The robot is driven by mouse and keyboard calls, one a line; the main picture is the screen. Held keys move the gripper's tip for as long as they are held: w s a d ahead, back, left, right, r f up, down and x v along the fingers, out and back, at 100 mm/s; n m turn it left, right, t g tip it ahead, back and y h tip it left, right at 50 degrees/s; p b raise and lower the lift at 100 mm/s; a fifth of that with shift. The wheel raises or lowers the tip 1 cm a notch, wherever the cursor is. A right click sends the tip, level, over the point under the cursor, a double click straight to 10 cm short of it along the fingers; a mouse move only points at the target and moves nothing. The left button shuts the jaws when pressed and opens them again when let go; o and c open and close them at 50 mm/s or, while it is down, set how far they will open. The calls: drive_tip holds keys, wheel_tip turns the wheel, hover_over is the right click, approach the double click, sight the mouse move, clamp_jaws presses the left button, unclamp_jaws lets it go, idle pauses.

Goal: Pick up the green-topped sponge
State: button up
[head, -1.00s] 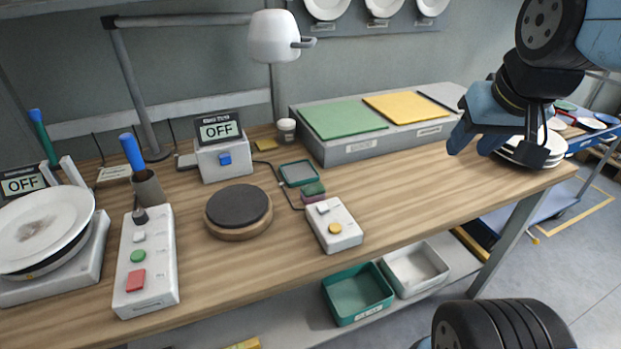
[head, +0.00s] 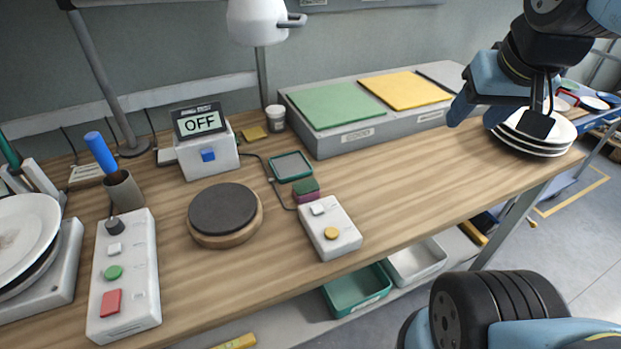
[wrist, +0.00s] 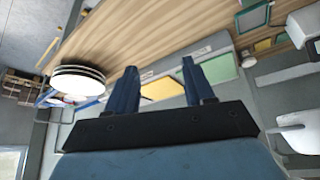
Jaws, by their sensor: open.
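The green-topped sponge (head: 306,188), with a dark pink lower part, sits on the wooden workbench (head: 400,185). It is between a teal-rimmed tray (head: 291,166) and a white control box with a yellow button (head: 330,230). My gripper (head: 467,112) is open and empty. It is in the air at the upper right, well to the right of the sponge. In the wrist view its two blue fingers (wrist: 158,90) are apart with nothing between them. I cannot make out the sponge clearly in the wrist view.
A raised grey box with green and yellow panels (head: 350,139) stands behind the sponge. A plate stack (head: 535,135) is at the right end. A round dark-topped disc (head: 224,210) and a display reading OFF (head: 200,122) are to the left. Bare bench lies right of the sponge.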

drive_tip(key=shift+o, duration=0.7)
drive_tip(key=shift+w+a, duration=0.2)
drive_tip(key=shift+w, duration=0.05)
drive_tip(key=shift+o, duration=1.3)
drive_tip(key=w+a+f+n+g+h, duration=0.1)
drive_tip(key=w+a+f+n+g, duration=0.1)
drive_tip(key=w+a+n, duration=0.2)
drive_tip(key=shift+w+a+n, duration=0.3)
drive_tip(key=shift+a+n, duration=0.4)
drive_tip(key=shift+a, duration=0.15)
drive_tip(key=n+g+h, duration=0.2)
drive_tip(key=n+h, duration=0.2)
drive_tip(key=n, duration=0.8)
hover_over(305, 185)
drive_tip(key=s+d, duration=0.2)
drive_tip(key=d, duration=0.1)
wheel_tip(305, 185, down, 8)
drive_tip(key=f, duration=0.1)
drive_tip(key=a+f+n+t+h, duration=0.1)
drive_tip(key=a+f+n, duration=0.5)
drive_tip(key=a, duration=0.3)
drive_tip(key=x, duration=0.7)
drive_tip(key=shift+s+d+f, duration=0.2)
drive_tip(key=shift+d+f, duration=0.05)
drive_tip(key=shift+d, duration=0.1)
drive_tip(key=shift+a+x, duration=0.15)
drive_tip(key=shift+x, duration=1.2)
drive_tip(key=shift+a+x, duration=0.1)
drive_tip(key=shift+x, duration=1.2)
